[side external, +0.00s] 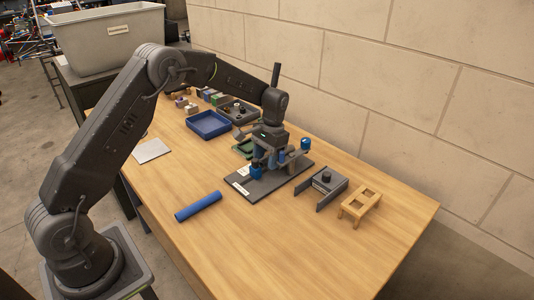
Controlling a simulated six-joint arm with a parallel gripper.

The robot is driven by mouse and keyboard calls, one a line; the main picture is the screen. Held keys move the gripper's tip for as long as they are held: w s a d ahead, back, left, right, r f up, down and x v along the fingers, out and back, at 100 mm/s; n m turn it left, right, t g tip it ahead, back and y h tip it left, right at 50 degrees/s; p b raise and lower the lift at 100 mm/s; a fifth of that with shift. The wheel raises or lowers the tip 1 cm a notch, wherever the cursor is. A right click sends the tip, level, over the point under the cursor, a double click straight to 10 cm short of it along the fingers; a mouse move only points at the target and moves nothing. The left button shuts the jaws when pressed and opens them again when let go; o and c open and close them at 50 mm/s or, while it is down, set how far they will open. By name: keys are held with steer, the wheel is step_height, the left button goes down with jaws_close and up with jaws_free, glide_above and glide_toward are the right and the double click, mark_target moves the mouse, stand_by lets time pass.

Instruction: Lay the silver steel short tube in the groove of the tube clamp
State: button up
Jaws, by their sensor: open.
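My gripper (268,163) points down over a dark base plate (272,187) in the middle of the table, and its jaws are open. Blue upright parts (257,173) and greyish parts stand on the plate close around the fingers. I cannot make out which of these is the tube clamp, and its groove is not visible. I cannot pick out the silver steel short tube for certain; the gripper and the parts around it hide much of this area.
A blue tube (198,206) lies on the table at front left. A dark bracket with side plates (322,187) and a wooden stand (360,203) are at right. A blue tray (208,125) and small blocks are behind. The front right table is clear.

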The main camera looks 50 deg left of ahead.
step_height(320, 180, up, 14)
steer(key=w, duration=0.2)
steer(key=shift+w+f, duration=0.25)
steer(key=shift+w, duration=0.1)
steer(key=s+d+r+t, duration=0.45)
steer(key=s+r, duration=0.65)
steer(key=s, duration=0.4)
steer(key=s+d+f+t, duration=0.1)
steer(key=s+f, duration=0.1)
steer(key=s, duration=0.6)
steer(key=s+d+f+t, duration=0.2)
steer(key=s, duration=0.7)
steer(key=shift+s+d+f, duration=0.15)
steer(key=shift+s+d, duration=0.05)
steer(key=shift+s, duration=0.1)
